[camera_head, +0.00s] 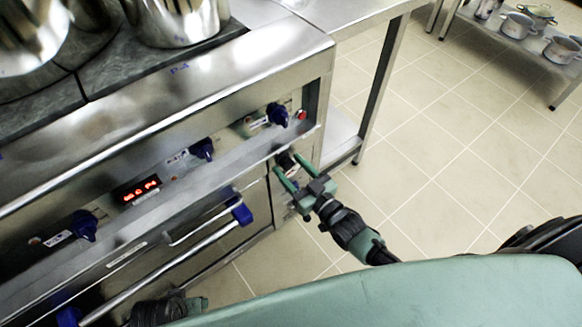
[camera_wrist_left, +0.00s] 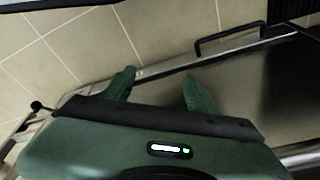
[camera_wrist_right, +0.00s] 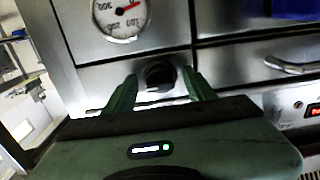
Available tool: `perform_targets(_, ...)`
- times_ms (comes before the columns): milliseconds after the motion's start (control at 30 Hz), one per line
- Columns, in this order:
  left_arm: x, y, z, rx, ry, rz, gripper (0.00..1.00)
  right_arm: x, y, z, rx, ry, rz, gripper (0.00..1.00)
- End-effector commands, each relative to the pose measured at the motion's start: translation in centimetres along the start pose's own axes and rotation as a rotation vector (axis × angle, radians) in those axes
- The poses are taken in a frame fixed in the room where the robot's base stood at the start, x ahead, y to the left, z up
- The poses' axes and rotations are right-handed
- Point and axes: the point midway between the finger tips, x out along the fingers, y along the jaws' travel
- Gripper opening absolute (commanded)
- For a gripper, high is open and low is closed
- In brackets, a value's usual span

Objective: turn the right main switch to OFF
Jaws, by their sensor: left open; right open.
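A black round knob (camera_wrist_right: 158,76), which looks like the right main switch, sits on the steel front of the range in the right wrist view, below a dial gauge. Its marking and setting cannot be read. In the head view the knob (camera_head: 284,160) is at the right end of the front. My right gripper (camera_head: 289,166) is open, with a finger on either side of the knob; whether they touch it I cannot tell. Its fingers (camera_wrist_right: 160,84) also flank the knob in the right wrist view. My left gripper (camera_wrist_left: 160,86) is open and empty in the left wrist view.
The gauge (camera_wrist_right: 120,14) has a red needle. Blue knobs (camera_head: 277,115), a red display (camera_head: 136,190) and a blue-ended oven handle (camera_head: 150,278) line the front. Pots (camera_head: 180,20) stand on top.

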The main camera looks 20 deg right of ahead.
Motion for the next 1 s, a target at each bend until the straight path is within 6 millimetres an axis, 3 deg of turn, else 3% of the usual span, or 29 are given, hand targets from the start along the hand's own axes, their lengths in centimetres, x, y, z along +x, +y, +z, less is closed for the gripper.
perform_targets(67, 0.0, 0.0, 0.0, 0.000, 0.000, 0.000, 0.58, 0.0, 0.0, 0.0, 0.000, 0.000, 0.000, 0.49)
perform_targets(233, 0.0, 0.0, 0.0, 0.000, 0.000, 0.000, 0.58, 0.0, 0.0, 0.0, 0.000, -0.001, 0.000, 0.02)
perform_targets(267, 0.0, 0.0, 0.0, 0.000, 0.000, 0.000, 0.58, 0.0, 0.0, 0.0, 0.000, 0.000, 0.000, 0.00)
perform_targets(667, 0.4, 0.0, 0.3, 0.001, -0.001, 0.000, 0.58, -0.1, 0.0, 0.0, -0.078, -0.002, 0.001, 0.00)
perform_targets(1000, 3.5, 0.2, 2.0, 0.004, -0.022, 0.003, 0.58, -0.1, 0.0, -0.1, -0.345, -0.001, 0.001, 0.00)
